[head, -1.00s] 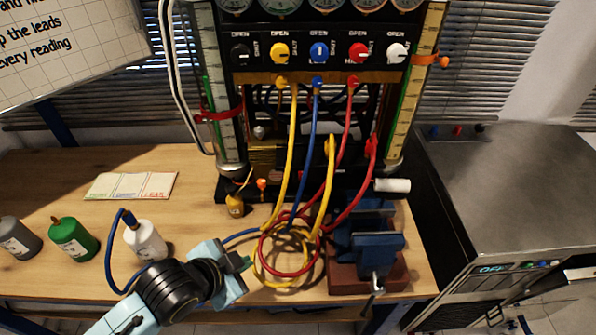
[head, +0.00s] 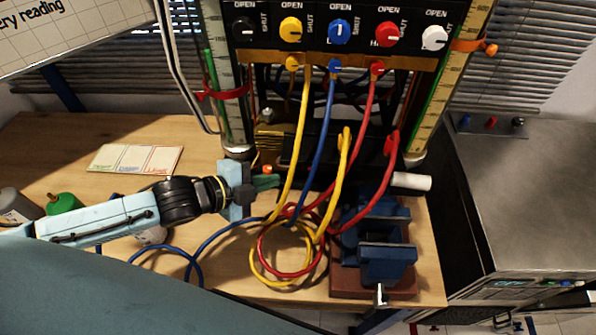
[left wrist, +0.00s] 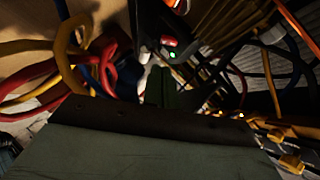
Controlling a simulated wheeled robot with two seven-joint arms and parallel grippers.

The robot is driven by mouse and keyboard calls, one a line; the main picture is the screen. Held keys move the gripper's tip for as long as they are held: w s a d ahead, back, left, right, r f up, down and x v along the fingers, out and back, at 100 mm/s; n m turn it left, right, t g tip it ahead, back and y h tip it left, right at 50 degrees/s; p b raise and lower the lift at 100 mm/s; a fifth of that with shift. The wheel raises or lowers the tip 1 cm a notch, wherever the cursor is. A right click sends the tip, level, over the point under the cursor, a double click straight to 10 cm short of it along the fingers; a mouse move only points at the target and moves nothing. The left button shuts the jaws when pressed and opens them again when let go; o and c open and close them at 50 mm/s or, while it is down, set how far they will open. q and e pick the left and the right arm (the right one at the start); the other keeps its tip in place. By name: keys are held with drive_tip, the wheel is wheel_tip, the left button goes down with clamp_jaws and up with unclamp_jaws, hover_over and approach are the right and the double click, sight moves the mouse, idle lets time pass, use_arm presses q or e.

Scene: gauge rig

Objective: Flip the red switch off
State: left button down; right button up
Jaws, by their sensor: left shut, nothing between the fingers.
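A small red switch (left wrist: 168,42) shows in the left wrist view on a dark body, with a green light just below it. It lies beyond my left fingertips and apart from them. I cannot tell which way the switch is tipped, and I cannot make it out in the head view. My left gripper (head: 266,182) is shut and empty, pointing right at the foot of the gauge rig, close to the yellow hose. Its green fingers also show in the left wrist view (left wrist: 166,90). My right gripper is out of view.
Yellow, blue and red hoses (head: 331,130) hang from the valve panel (head: 263,33) and coil on the wooden bench. A blue vise (head: 387,262) stands right of the coil. A colored card (head: 136,159) and bottles, including a green one (head: 63,203), are at left.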

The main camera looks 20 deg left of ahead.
use_arm(q)
drive_tip(key=x, duration=1)
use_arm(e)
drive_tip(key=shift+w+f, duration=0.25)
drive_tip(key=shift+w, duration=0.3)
use_arm(q)
drive_tip(key=shift+b, duration=0.35)
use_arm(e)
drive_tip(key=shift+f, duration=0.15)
